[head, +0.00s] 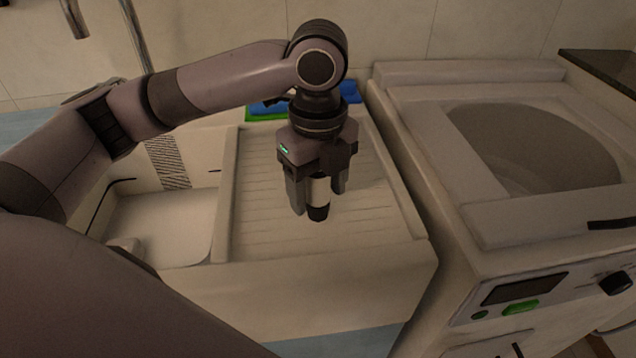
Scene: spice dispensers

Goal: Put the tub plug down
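The tub plug (319,195) is a small piece with a pale upper body and a black lower end. My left gripper (318,196) points down with the plug between its fingers, over the ribbed drainboard (262,215) of the sink. The plug appears to be above the board; whether its black end touches the surface is hard to tell. The fingers sit close on both sides of the pale body. My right gripper is not in view.
The sink basin (160,225) is left of the drainboard. Blue and green items (264,108) lie behind my gripper at the board's back edge. A top-loading washing machine (480,215) stands to the right. The ribbed board around the plug is mostly clear.

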